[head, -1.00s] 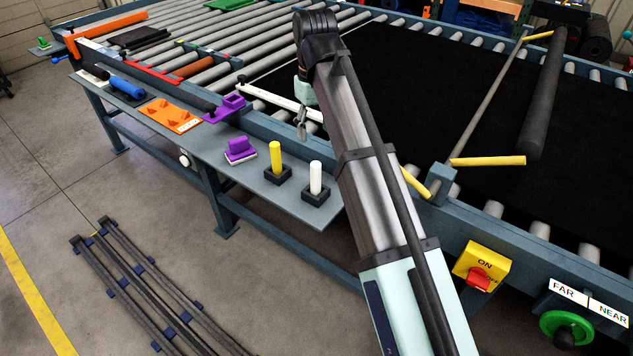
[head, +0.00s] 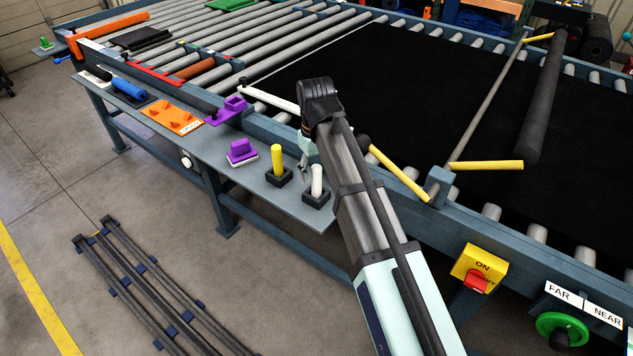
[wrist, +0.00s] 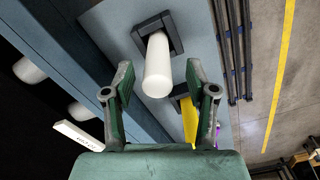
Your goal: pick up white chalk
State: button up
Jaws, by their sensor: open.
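The white chalk (head: 317,180) stands upright in a dark square holder (head: 317,197) at the near right end of the grey side shelf. In the wrist view the white chalk (wrist: 157,66) lies ahead of and between the two fingers, its free end toward me. My gripper (wrist: 163,82) is open and empty. In the head view my gripper (head: 304,174) is just beside the chalk, at its upper left, partly hidden by my arm. I cannot tell whether a finger touches it.
A yellow chalk (head: 277,159) stands in its own holder just left of the white one. A purple block (head: 241,150) sits further left on the shelf (head: 212,160). The conveyor frame rail (head: 270,130) runs close behind. Yellow-handled bars (head: 400,173) lie to the right.

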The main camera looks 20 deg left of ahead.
aim_at(317, 181)
jog(key=shift+d+f+p, duration=0.15)
jog(key=shift+f+p, duration=0.6)
jog(key=shift+f, duration=1.35)
grip_shut()
